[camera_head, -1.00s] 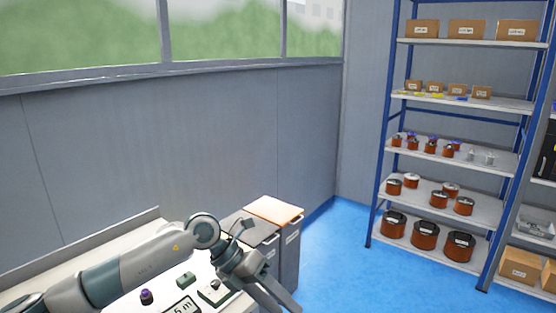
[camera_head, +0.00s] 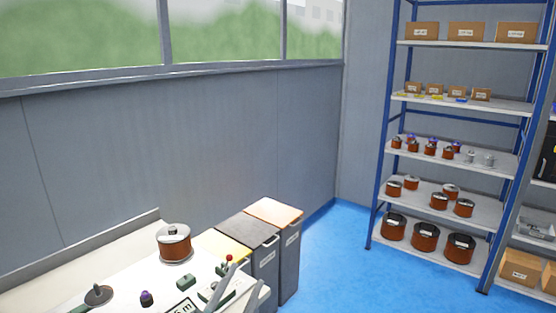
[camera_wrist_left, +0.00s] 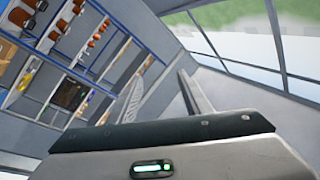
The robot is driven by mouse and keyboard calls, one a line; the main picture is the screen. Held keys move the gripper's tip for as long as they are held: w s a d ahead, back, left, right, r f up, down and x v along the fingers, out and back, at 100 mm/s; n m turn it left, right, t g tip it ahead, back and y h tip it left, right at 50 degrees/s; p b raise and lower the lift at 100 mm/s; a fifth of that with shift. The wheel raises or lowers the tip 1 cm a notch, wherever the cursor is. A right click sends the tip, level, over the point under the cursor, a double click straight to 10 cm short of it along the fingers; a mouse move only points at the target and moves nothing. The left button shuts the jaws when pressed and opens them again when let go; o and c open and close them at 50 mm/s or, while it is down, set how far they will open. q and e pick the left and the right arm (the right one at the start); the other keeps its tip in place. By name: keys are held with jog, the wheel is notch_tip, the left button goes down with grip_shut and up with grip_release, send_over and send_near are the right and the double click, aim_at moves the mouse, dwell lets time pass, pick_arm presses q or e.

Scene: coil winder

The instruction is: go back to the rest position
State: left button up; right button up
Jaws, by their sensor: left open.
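My left gripper (camera_head: 244,276) shows only as two finger ends at the bottom edge of the head view, in front of the white worktop's right end. The rest of the left arm is out of that view. In the left wrist view the two fingers of my left gripper (camera_wrist_left: 160,84) stand apart with nothing between them. The gripper is open and empty. Behind the fingers are the grey wall and a window, seen tilted. My right gripper is in neither view.
A blue shelf rack (camera_head: 378,185) holds spools and boxes. Blue floor (camera_head: 345,265) is clear between.

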pick_arm(q)
jog(key=s+a+f+n+g+y, duration=0.4)
jog(key=s+a+f, duration=0.2)
jog(key=f, duration=0.4)
jog(key=s+a+f+n+g+y, duration=0.35)
jog(key=s+a+f, duration=0.25)
jog(key=f, duration=0.5)
jog(key=s+a+f+n+g, duration=0.1)
jog(key=s+f+g, duration=0.35)
jog(key=s, duration=0.65)
jog(key=s+a+f+n+g, duration=0.15)
jog(key=s+f+g, duration=0.35)
jog(key=s, duration=0.7)
notch_tip(320, 180, down, 27)
jog(key=m, duration=0.1)
jog(key=s+a+f+g, duration=0.1)
jog(key=s+a+f, duration=0.2)
jog(key=s+f, duration=1.6)
jog(key=shift+a+f+g, duration=0.2)
jog(key=shift+f+g, duration=0.2)
